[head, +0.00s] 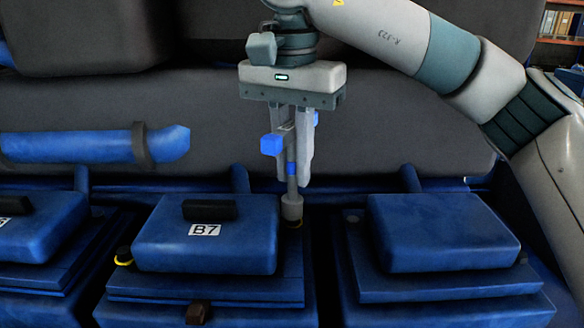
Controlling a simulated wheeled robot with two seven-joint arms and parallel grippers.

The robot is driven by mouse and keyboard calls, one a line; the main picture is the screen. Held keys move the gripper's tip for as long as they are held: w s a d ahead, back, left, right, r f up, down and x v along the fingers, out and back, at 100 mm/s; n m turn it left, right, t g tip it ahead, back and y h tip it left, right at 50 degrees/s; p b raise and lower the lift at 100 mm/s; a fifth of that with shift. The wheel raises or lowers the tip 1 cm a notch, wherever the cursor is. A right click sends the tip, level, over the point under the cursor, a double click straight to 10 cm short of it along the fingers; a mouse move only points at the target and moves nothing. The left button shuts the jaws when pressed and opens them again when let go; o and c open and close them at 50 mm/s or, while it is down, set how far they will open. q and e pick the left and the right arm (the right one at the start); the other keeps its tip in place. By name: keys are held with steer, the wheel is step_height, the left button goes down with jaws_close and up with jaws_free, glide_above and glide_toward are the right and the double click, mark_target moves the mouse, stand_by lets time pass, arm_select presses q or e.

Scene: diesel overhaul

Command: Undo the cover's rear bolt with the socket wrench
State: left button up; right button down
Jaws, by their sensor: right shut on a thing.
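My right gripper (293,178) comes down from the top of the head view, shut on the socket wrench (291,200). The wrench stands about upright between the fingers, with a blue band on its shaft and a blue-ended handle by the fingers. Its grey socket is at the rear right corner of the blue cover marked B7 (240,255). The rear bolt is hidden under or behind the socket, so I cannot tell whether the socket sits on it. A yellow-ringed bolt (124,257) shows at the cover's left side. My left gripper is out of view.
Another blue cover (440,235) stands to the right, and one with a black handle (35,228) to the left. A blue pipe (95,146) runs behind at the left. The dark engine wall (400,135) is close behind the wrench. A brown latch (198,312) is in front.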

steer(key=m+b, duration=0.1)
steer(key=m, duration=0.4)
steer(key=shift+d+m, duration=0.15)
steer(key=shift+m, duration=0.15)
steer(key=m+b, duration=0.1)
steer(key=m, duration=0.3)
steer(key=shift+d+b, duration=0.15)
steer(key=shift+b, duration=0.2)
steer(key=m+b, duration=0.1)
steer(key=m, duration=0.4)
steer(key=m+b, duration=0.1)
steer(key=m, duration=0.2)
steer(key=shift+s+d+m+g+b, duration=0.15)
steer(key=shift+d+m+g+b, duration=0.15)
steer(key=shift+g+b, duration=0.1)
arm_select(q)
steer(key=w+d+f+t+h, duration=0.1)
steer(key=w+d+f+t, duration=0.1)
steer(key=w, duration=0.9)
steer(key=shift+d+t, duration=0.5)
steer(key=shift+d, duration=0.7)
arm_select(e)
steer(key=shift+a, duration=0.1)
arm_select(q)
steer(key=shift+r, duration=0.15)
arm_select(e)
steer(key=shift+r, duration=0.1)
